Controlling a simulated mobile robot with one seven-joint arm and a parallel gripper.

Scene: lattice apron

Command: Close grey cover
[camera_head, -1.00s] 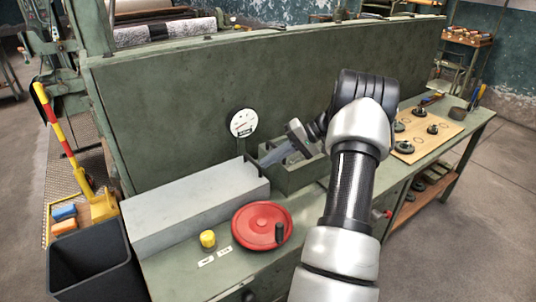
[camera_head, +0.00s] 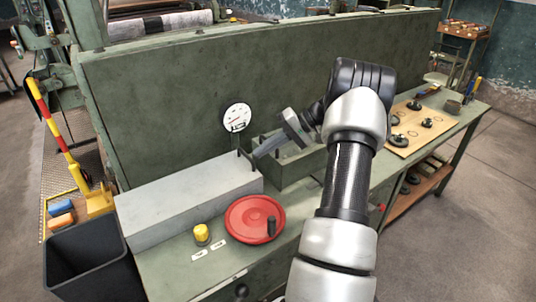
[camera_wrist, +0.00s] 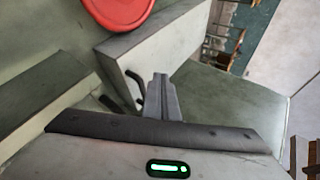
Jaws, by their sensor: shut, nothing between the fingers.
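The grey cover (camera_head: 180,202) is a long, light grey box shape lying along the back left of the green bench. A thin dark upright handle (camera_head: 243,158) stands at its right end. The open green trough (camera_head: 291,172) lies just right of the cover. My gripper (camera_head: 258,151) is shut and empty, low over the trough's left part, its tips close to the handle. I cannot tell whether they touch. In the wrist view, my shut fingers (camera_wrist: 164,90) are just right of a dark bent handle (camera_wrist: 137,88).
A red handwheel (camera_head: 250,220) and a yellow knob (camera_head: 201,233) are in front of the cover. A dial gauge (camera_head: 237,116) is at the tall green panel (camera_head: 190,95) behind. A wooden board (camera_head: 404,139) with dark round parts lies right. A black bin (camera_head: 92,262) stands left.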

